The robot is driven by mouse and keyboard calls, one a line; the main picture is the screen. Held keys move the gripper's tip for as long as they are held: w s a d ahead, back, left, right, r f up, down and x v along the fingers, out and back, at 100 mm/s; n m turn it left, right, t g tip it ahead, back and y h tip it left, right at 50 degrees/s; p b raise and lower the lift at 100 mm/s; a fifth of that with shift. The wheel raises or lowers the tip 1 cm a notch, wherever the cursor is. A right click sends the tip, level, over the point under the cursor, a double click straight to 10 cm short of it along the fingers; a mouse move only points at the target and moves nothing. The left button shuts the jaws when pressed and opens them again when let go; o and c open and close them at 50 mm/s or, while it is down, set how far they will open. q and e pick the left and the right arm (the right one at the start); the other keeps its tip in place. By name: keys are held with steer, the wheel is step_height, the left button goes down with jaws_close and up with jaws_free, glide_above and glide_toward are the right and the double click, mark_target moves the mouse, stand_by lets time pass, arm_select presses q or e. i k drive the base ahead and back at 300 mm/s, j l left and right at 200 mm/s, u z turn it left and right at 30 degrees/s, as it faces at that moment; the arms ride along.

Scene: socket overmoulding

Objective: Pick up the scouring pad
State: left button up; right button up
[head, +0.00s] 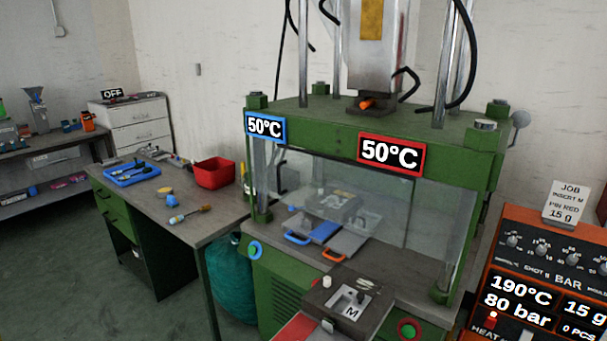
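I cannot make out the scouring pad for certain. A small yellow-and-blue item (166,191) lies on the side table (210,225), too small to identify. Near it lies a brush-like tool (190,214) with a tan handle. A blue tray (132,173) holding several dark tools is at the table's far left. Neither of my grippers is in view.
A red bin (214,172) stands at the table's back. The green press (370,130) has a clear guard and 50°C displays. A block marked M (350,305) sits on its front shelf. An orange control panel (545,270) stands at right. Floor at left is clear.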

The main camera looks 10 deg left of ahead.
mark_target(172, 203)
steer(key=i+j+z, duration=0.15)
steer(key=j, duration=0.45)
steer(key=i+j+z, duration=0.1)
steer(key=j, duration=0.55)
steer(key=j+z, duration=0.15)
steer(key=j, duration=0.45)
steer(key=i+j, duration=0.15)
steer(key=j, duration=0.2)
steer(key=i+j+z, duration=0.15)
steer(key=j, duration=0.6)
steer(key=i+j+z, duration=0.1)
steer(key=j, duration=0.3)
steer(key=i+j+z, duration=0.1)
steer(key=j, duration=0.25)
steer(key=i, duration=0.05)
